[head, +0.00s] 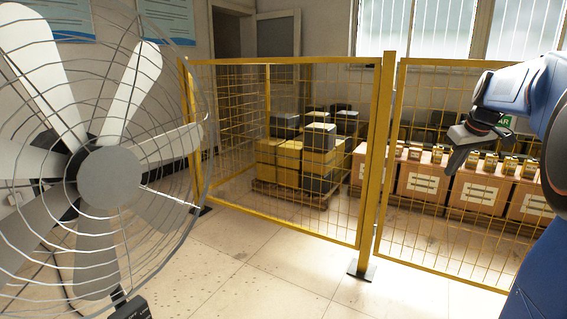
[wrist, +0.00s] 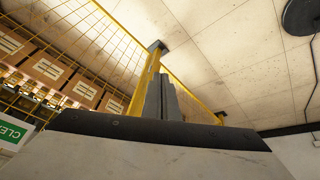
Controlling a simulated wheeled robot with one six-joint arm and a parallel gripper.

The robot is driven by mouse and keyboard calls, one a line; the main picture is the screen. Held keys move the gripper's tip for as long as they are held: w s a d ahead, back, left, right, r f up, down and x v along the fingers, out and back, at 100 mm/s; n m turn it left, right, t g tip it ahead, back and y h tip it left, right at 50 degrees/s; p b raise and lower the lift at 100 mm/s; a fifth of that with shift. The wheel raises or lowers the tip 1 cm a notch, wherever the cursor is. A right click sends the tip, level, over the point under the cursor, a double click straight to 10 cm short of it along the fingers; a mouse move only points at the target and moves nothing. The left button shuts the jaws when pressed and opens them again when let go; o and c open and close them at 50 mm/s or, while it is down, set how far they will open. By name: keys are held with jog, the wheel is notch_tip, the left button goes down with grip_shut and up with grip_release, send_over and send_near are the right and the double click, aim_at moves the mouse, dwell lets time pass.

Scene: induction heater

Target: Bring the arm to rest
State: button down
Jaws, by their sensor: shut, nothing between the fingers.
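My gripper (head: 453,160) is at the right of the head view, at the end of my blue arm. Its fingers point down and a little left, in front of the yellow mesh fence. The fingers are together with nothing between them. In the wrist view my gripper (wrist: 162,98) shows as grey fingers beyond a dark edge and a pale housing, with floor and fence behind. My arm is bent, and its lower part is cut off by the right edge of the head view.
A large caged fan (head: 108,177) fills the left of the head view. A yellow mesh fence (head: 374,150) crosses the middle and right. Behind it are stacked yellow and black boxes (head: 290,160) on a pallet and a row of cartons (head: 425,180). The tiled floor (head: 250,285) in front is clear.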

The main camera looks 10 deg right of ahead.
jog(key=s+a+f, duration=0.3)
jog(key=s+a, duration=0.3)
jog(key=a, duration=0.4)
jog(key=s+a+f, duration=0.2)
jog(key=s+a, duration=0.4)
jog(key=a, duration=0.4)
jog(key=s+a+f, duration=0.5)
jog(key=s+f, duration=0.2)
jog(key=s, duration=0.2)
jog(key=s+a+f+y, duration=0.1)
jog(key=s+a+f, duration=0.4)
jog(key=s+f, duration=0.2)
jog(key=shift+s+m, duration=0.3)
jog(key=shift+s, duration=0.85)
